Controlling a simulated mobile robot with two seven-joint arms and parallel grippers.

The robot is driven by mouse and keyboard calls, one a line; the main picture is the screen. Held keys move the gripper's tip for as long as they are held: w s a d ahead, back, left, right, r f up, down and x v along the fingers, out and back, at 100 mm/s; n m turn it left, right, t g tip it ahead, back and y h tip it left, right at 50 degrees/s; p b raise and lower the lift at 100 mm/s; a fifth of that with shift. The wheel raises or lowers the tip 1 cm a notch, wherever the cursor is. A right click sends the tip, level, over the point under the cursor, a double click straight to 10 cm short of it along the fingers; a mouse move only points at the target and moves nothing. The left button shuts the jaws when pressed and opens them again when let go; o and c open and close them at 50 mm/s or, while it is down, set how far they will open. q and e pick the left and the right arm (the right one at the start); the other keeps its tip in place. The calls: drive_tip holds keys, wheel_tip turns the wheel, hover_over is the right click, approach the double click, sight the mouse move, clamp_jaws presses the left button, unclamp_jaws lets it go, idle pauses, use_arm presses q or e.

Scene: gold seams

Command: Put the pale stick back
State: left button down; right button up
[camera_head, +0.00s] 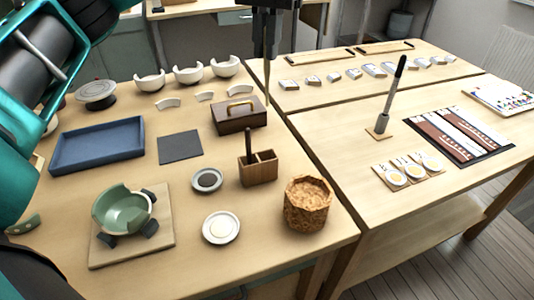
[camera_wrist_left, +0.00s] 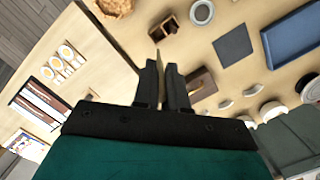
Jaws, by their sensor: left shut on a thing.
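My left gripper (camera_head: 267,57) hangs at the top middle of the head view, shut on the pale stick (camera_head: 267,83). The stick is thin and points down, roughly upright, its lower end near the right end of the brown box with a handle. In the left wrist view the fingers (camera_wrist_left: 163,68) close around the pale stick (camera_wrist_left: 158,58). The wooden holder (camera_head: 259,174) stands nearer the front, with a dark stick (camera_head: 248,144) upright in its left compartment; its right compartment looks empty. The holder also shows in the wrist view (camera_wrist_left: 164,34). My right gripper is not in view.
The brown box (camera_head: 238,119) stands behind the holder. A cork-like pot (camera_head: 307,204), a small dark dish (camera_head: 207,180) and a white dish (camera_head: 221,227) are near the holder. A green broken bowl (camera_head: 124,211), a blue tray (camera_head: 98,145) and a dark mat (camera_head: 180,147) lie left.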

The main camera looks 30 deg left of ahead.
sight(266, 72)
use_arm(q)
wheel_tip(266, 72, down, 5)
drive_tip(key=shift+s+b, duration=0.15)
drive_tip(key=shift+b, duration=0.75)
wheel_tip(266, 72, down, 14)
drive_tip(key=b, duration=0.1)
drive_tip(key=shift+f, duration=0.15)
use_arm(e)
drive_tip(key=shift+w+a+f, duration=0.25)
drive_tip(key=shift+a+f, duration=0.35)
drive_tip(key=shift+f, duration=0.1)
use_arm(q)
drive_tip(key=shift+f, duration=0.15)
drive_tip(key=c, duration=1.2)
unclamp_jaws()
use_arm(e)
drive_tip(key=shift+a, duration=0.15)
